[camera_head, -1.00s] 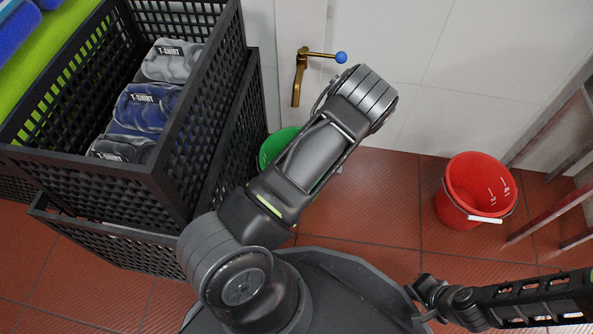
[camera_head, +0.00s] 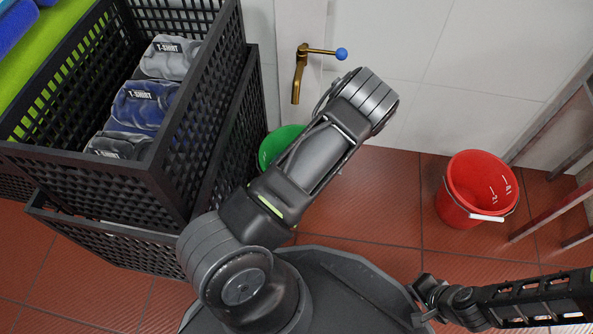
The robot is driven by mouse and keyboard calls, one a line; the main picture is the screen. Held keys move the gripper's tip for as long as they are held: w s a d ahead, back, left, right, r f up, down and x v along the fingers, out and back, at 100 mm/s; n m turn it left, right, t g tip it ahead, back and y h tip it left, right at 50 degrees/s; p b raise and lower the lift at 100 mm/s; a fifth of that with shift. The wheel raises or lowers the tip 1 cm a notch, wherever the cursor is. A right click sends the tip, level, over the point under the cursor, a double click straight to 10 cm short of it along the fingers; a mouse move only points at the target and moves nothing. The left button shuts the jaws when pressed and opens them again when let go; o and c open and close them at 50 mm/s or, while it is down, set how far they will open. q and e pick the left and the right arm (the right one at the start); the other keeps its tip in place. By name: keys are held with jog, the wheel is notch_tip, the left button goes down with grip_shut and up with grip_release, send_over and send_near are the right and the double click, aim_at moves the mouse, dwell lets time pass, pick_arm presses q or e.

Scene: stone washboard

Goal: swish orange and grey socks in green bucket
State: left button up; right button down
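The green bucket (camera_head: 277,143) is by the wall behind my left arm. Only part of its rim and side shows, and its inside is hidden. No orange or grey socks can be made out. My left arm reaches up through the middle of the view and bends at its far end. Its gripper is hidden. My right arm comes in low from the right. Its dark end (camera_head: 428,300) shows near the bottom, too unclear to tell whether any fingers are open or shut.
A black crate (camera_head: 75,172) holds folded shirts labelled T-SHIRT (camera_head: 143,104). It stands over another black crate (camera_head: 105,240) at left. A red bucket (camera_head: 462,212) stands on the red tile floor at right, beside a metal frame (camera_head: 560,150). A brass tap (camera_head: 299,76) is on the wall.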

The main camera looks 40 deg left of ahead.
pick_arm(q)
jog(key=shift+r+p, duration=0.35)
jog(key=shift+r, duration=0.45)
jog(key=shift+f, duration=0.15)
jog(key=shift+f+b, duration=0.8)
jog(key=shift+f, duration=0.15)
jog(key=shift+r, duration=0.1)
jog(key=shift+r+p, duration=0.8)
jog(key=shift+r, duration=0.2)
jog(key=shift+f, duration=0.1)
